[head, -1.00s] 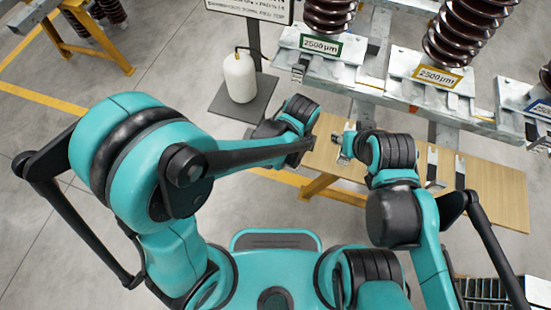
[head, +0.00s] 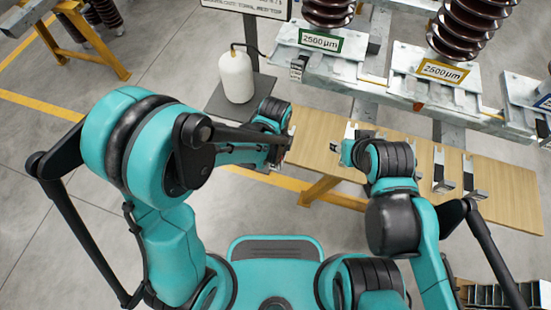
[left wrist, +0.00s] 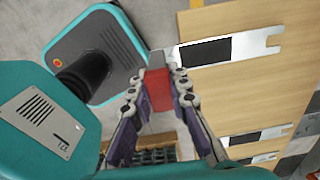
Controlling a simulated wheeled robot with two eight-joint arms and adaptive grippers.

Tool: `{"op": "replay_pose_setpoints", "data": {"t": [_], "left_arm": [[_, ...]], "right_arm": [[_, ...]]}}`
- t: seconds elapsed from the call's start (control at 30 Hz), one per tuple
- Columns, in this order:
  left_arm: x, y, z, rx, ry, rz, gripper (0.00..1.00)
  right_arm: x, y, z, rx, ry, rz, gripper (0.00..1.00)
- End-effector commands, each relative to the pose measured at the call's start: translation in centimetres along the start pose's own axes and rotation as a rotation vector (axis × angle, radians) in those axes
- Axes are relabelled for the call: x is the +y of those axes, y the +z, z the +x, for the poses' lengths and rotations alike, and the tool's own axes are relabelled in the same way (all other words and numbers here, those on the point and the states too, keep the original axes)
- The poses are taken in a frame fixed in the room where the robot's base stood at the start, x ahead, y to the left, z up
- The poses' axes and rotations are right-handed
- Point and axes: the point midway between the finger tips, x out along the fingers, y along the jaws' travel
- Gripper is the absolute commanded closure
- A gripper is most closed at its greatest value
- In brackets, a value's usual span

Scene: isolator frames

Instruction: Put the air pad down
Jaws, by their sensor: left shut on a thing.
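My left gripper (left wrist: 158,98) is shut on a narrow piece with a red face and a grey end, which I take to be the air pad (left wrist: 157,85). The piece shows nearly edge-on between the fingers. In the head view my left gripper (head: 284,152) is by the left end of the wooden bench (head: 320,133); the held piece is too small to make out there. My right gripper (head: 340,150) is over the bench's near edge; its fingers are too small to judge.
A metal plate with a black block (left wrist: 205,50) lies on the bench; similar plates (head: 440,165) lie farther right. A white bottle (head: 236,77) stands on a dark platform behind. A steel frame with brown insulators (head: 470,25) rises beyond the bench.

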Motion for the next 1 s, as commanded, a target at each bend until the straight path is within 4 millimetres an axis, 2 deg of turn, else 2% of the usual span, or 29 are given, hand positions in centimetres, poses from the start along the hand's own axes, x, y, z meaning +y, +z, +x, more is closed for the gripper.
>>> {"op": "replay_pose_setpoints", "data": {"t": [0.13, 0.17, 0.2, 0.23, 0.5, 0.63, 0.77, 1.0], "left_arm": [[0.0, 0.0, 0.4, 0.0, 0.0, 0.0, 1.0], [0.0, 0.0, 0.4, 0.0, 0.0, 0.0, 0.78], [0.0, 0.0, 0.3, 0.0, 0.0, 0.0, 0.68], [0.0, 0.0, 0.3, 0.0, 0.0, 0.0, 0.63], [0.0, 0.0, 0.3, 0.0, 0.0, 0.0, 0.63], [0.0, 0.0, -0.4, 0.0, 0.0, 0.0, 0.63], [0.0, 0.0, -2.7, 0.0, 0.0, 0.0, 0.63], [0.0, 0.0, -8.2, 0.0, 0.0, 0.0, 0.63]], "right_arm": [[0.0, 0.2, 0.3, 0.0, 0.0, 0.0, 0.6], [0.0, 0.2, 0.3, 0.0, 0.0, 0.0, 0.6], [0.0, 0.2, 0.2, 0.0, 0.0, 0.0, 0.6], [0.0, 0.2, 0.2, 0.0, 0.0, 0.0, 0.6], [0.0, 0.2, 0.2, 0.0, 0.0, 0.0, 0.6], [0.0, -0.2, -0.2, 0.0, 0.0, 0.0, 0.6], [0.0, -0.8, -1.1, 0.0, 0.0, 0.0, 0.6], [0.0, -2.1, -3.0, 0.0, 0.0, 0.0, 0.6]]}}
